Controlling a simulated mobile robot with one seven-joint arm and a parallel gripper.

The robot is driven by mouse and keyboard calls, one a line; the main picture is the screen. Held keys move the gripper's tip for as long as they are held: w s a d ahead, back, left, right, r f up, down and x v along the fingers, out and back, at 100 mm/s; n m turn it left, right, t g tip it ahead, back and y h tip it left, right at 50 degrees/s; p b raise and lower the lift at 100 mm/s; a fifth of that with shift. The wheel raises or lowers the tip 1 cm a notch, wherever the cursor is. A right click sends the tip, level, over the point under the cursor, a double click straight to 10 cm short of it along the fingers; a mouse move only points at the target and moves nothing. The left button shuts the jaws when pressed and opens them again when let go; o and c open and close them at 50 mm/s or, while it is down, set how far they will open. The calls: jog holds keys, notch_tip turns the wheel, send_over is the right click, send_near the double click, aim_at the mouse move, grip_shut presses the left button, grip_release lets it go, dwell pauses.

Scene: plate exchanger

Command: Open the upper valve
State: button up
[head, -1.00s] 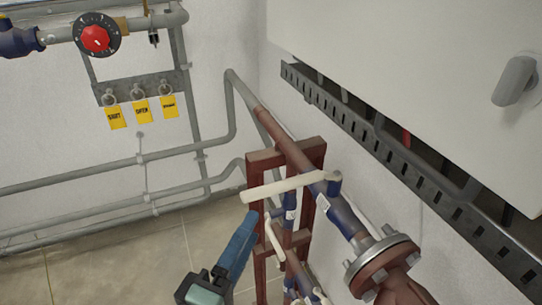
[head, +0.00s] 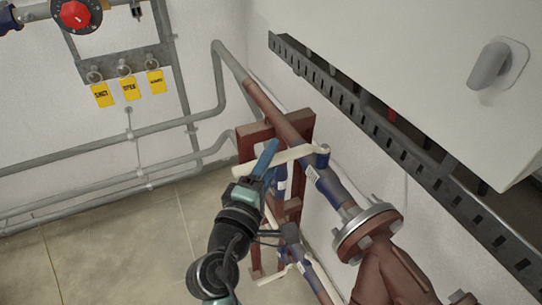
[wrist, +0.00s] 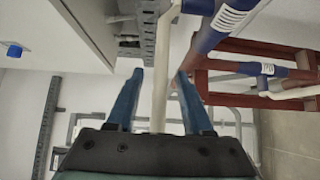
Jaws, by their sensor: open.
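The upper valve is a blue body (head: 322,180) on the upper red-brown pipe. Its cream lever (head: 295,154) points left across the red frame; it also shows in the wrist view (wrist: 161,75). My gripper (head: 268,152) is open at the lever, its blue fingers overlapping it in the head view. In the wrist view my gripper (wrist: 159,72) has one finger on each side of the lever, with gaps visible. The lever's end near the palm is partly hidden. The lower valve's lever (head: 274,275) is below, partly hidden by my arm; it also shows in the wrist view (wrist: 292,92).
A red-brown frame (head: 246,145) stands behind the valves. A bolted flange (head: 366,230) is at the right of the upper valve. A white cabinet (head: 420,80) and a slotted rail (head: 350,106) bound the right. Yellow tags (head: 128,88) hang on the wall. Floor at left is clear.

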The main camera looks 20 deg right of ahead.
grip_shut()
dwell(0.3)
dwell(1.2)
